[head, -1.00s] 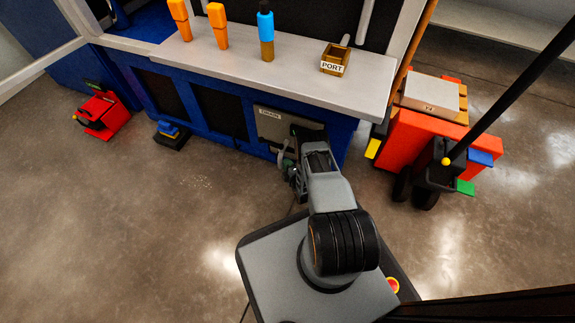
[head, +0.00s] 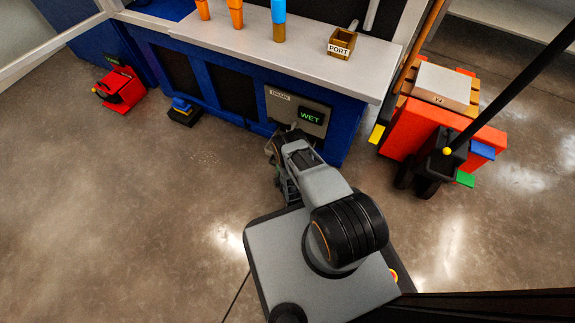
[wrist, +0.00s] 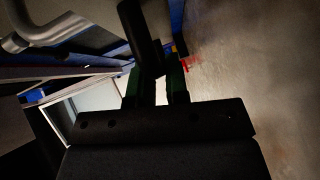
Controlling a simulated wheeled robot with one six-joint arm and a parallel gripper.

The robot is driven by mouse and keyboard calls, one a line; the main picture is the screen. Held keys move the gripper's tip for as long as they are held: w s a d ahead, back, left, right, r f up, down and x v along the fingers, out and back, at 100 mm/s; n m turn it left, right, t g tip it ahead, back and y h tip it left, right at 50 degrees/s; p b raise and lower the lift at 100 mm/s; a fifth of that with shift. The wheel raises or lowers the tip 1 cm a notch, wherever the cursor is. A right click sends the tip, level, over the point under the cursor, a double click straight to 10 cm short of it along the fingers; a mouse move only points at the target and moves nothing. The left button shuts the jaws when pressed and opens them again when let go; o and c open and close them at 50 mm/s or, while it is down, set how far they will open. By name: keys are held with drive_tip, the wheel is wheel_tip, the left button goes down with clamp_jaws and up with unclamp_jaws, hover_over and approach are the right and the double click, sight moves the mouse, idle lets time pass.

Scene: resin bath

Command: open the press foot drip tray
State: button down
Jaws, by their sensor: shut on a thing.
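My gripper (wrist: 158,85) is shut on a black bar-like handle (wrist: 139,35) in the wrist view; its two green fingers stand on either side of the bar. A pale, box-like shape (wrist: 88,108) lies left of the fingers, possibly the drip tray; I cannot tell how far out it is. A display (head: 311,116) on the panel reads WET in green. My arm hides most of the gripper and the tray there.
A grey counter (head: 245,47) carries orange and blue bottles and a box marked PORT (head: 341,42). A red cart (head: 428,135) stands to the right. A foot pedal (head: 184,112) and a red object (head: 120,89) sit on the floor to the left. Floor between is clear.

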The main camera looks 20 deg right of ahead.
drive_tip(key=shift+s+a, duration=0.35)
drive_tip(key=shift+a, duration=0.1)
drive_tip(key=c, duration=1.1)
unclamp_jaws()
drive_tip(key=shift+d, duration=0.1)
